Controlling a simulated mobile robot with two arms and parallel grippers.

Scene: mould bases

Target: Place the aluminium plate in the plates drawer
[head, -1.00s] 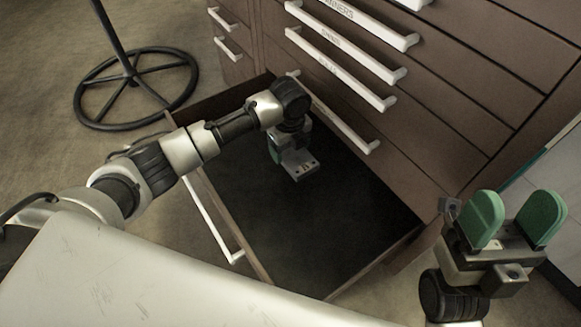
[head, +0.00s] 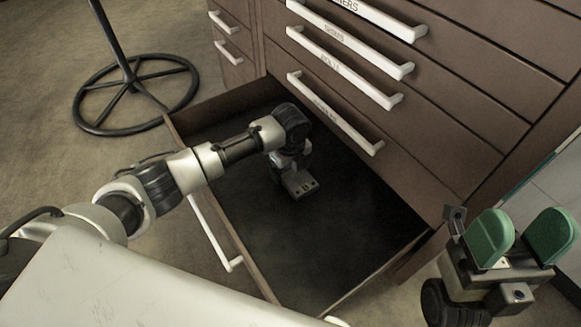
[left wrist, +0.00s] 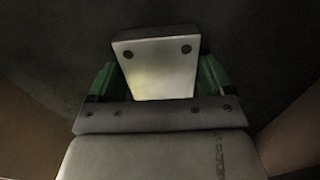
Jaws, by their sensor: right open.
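The aluminium plate (head: 300,185), a small grey block with two holes near its end, is at my left gripper (head: 290,172) inside the open drawer (head: 350,240). In the left wrist view the plate (left wrist: 158,70) sits between the green fingers of my left gripper (left wrist: 158,80), which look shut on its sides. The drawer floor is dark and bare around it. Whether the plate touches the floor, I cannot tell. The open drawer's label is not in view. My right gripper (head: 520,240) is open and empty, outside the drawer at the lower right, its green pads apart.
The brown cabinet (head: 470,120) rises behind the open drawer, with closed drawers and white handles (head: 335,115). A black ring-footed stand (head: 135,90) is on the floor at left. The drawer's right part is free.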

